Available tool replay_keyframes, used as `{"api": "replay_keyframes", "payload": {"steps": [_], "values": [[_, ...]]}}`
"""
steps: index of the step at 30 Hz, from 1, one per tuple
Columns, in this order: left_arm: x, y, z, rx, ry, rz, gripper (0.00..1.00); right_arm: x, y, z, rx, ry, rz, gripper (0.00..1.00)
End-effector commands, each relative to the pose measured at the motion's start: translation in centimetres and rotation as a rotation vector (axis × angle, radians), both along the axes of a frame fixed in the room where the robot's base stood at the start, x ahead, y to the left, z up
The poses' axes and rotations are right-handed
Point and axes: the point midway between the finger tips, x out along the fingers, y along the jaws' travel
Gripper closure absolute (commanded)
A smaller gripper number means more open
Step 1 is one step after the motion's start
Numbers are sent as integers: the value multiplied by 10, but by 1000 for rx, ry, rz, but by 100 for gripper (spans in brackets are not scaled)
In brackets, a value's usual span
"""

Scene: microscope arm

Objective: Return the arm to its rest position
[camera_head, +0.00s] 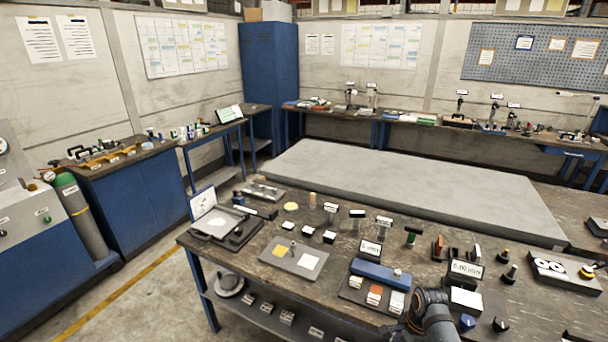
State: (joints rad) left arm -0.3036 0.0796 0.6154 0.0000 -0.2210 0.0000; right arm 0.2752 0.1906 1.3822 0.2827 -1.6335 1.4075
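A dark grey jointed arm part (432,312), which looks like one of my own links, rises at the bottom edge, right of centre, in front of the near workbench (225,245). No gripper fingers show on it. I see neither of my grippers in the head view. Small upright stands that may be microscopes or similar instruments stand on the back benches, one at the back centre (350,95) and one at the back right (492,112). They are too small to make out an arm or its position.
The near bench holds an open case (213,224), a grey plate with coloured pads (293,257), a blue block (380,273), a display reading about 0.00 (467,269) and several knobs. A large bare grey slab (410,190) lies behind.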

Motion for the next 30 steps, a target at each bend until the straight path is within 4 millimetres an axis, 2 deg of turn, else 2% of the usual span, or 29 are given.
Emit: {"api": "replay_keyframes", "payload": {"steps": [1,4,8,10,11,12,14,15,17,18,21,24,27,30], "values": [[12,0,-3,0,-18,0,60,-8,-1,-23,-6,3,35,46],[26,0,-5,0,-40,-2,60,-23,-4,-64,-24,-12,124,46],[20,0,-12,0,-31,-1,60,-57,-10,-132,-58,-25,280,46],[10,0,-18,1,-17,-1,60,-87,-13,-177,-83,-32,396,46],[6,0,-21,0,-10,-1,60,-104,-15,-198,-95,-33,457,46],[1,0,-24,0,-3,0,60,-129,-16,-226,-112,-35,545,46],[-4,0,-29,0,5,-1,60,-171,-19,-266,-138,-39,687,46],[-5,0,-32,0,6,-1,60,-201,-20,-289,-154,-40,787,46],[-4,0,-36,0,4,-1,60,-246,-20,-318,-174,-43,933,46],[-2,0,-39,0,3,0,60,-275,-19,-334,-185,-46,1026,46],[2,0,-43,1,-3,0,60,-338,-16,-360,-203,-53,1229,46],[4,0,-45,1,-8,-1,60,-381,-12,-372,-213,-63,1369,46],[5,0,-46,1,-10,-1,60,-402,-10,-376,-219,-72,1444,46],[6,0,-46,1,-11,-1,60,-407,-9,-376,-223,-75,1465,46]]}}
